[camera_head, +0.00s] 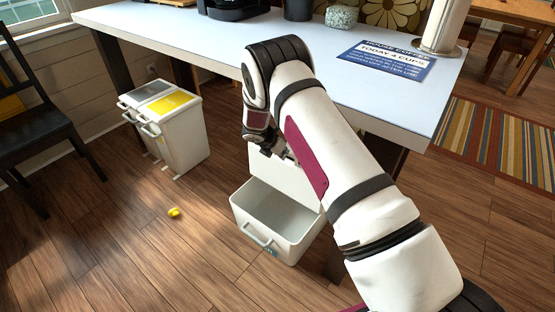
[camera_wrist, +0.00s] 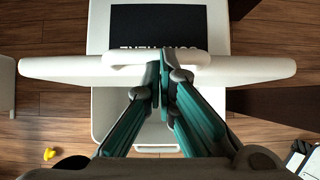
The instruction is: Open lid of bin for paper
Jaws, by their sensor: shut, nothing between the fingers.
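A white bin (camera_head: 247,210) stands on the floor under the table, its top open and its inside showing. Its white lid (camera_head: 265,170) is raised at the back of the opening, partly hidden by my arm. In the wrist view the lid (camera_wrist: 245,70) shows nearly edge-on as a wide white bar with a handle (camera_wrist: 130,57). My gripper (camera_head: 290,157) is shut and empty by the raised lid. In the wrist view its fingertips (camera_wrist: 163,72) overlap the lid edge by the handle; I cannot tell if they touch. A small blue mark sits by the bin's front handle (camera_head: 258,238).
Two white bins with a grey lid (camera_head: 151,90) and a yellow lid (camera_head: 168,103) stand at the left. A small yellow object (camera_head: 174,212) lies on the floor. The white tabletop (camera_head: 200,35) spans overhead. A dark lettered panel (camera_wrist: 150,20) lies beyond the lid.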

